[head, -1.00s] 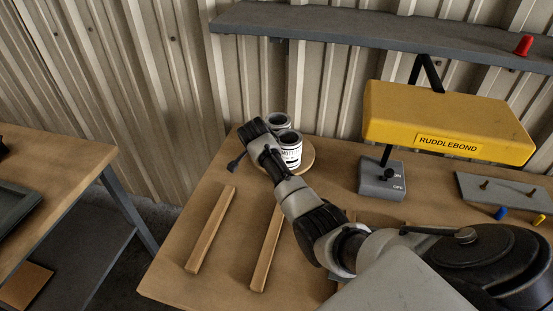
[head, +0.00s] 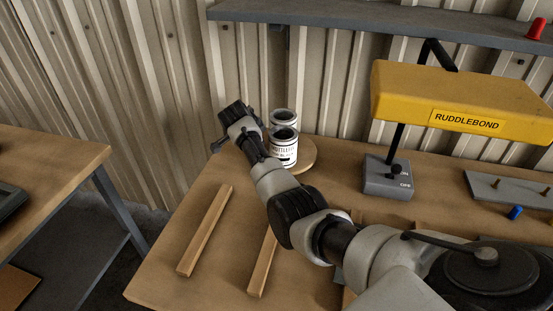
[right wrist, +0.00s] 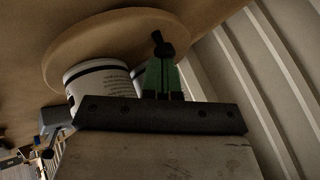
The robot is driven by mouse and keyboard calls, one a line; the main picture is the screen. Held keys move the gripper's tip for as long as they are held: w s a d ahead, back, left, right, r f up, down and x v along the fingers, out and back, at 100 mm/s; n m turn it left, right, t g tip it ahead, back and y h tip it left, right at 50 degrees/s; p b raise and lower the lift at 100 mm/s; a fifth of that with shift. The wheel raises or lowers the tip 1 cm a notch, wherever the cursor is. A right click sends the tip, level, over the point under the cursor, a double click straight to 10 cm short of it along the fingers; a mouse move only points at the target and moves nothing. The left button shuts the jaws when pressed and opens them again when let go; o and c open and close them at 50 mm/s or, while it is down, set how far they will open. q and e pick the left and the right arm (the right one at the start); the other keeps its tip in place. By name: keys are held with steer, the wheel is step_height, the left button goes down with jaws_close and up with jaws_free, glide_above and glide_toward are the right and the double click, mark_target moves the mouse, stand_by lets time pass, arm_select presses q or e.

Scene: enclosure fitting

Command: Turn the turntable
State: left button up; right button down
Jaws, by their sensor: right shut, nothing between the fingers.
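The turntable (head: 307,159) is a round wooden disc at the back left of the workbench, partly hidden behind my right arm. Two white cans with dark rims stand on it: a front can (head: 284,148) and a back can (head: 283,118). My right gripper (head: 217,147) is just left of the turntable, shut and empty. In the right wrist view the shut fingers (right wrist: 160,42) overlap the edge of the disc (right wrist: 85,38), beside a can (right wrist: 98,84); I cannot tell whether they touch it. My left gripper is out of view.
Two wooden strips (head: 205,232) lie on the bench (head: 165,270) in front. A yellow RUDDLEBOND lamp (head: 460,95) with a grey switch base (head: 388,178) stands to the right. A grey shelf (head: 340,28) runs above the back. A second table (head: 50,165) is at left.

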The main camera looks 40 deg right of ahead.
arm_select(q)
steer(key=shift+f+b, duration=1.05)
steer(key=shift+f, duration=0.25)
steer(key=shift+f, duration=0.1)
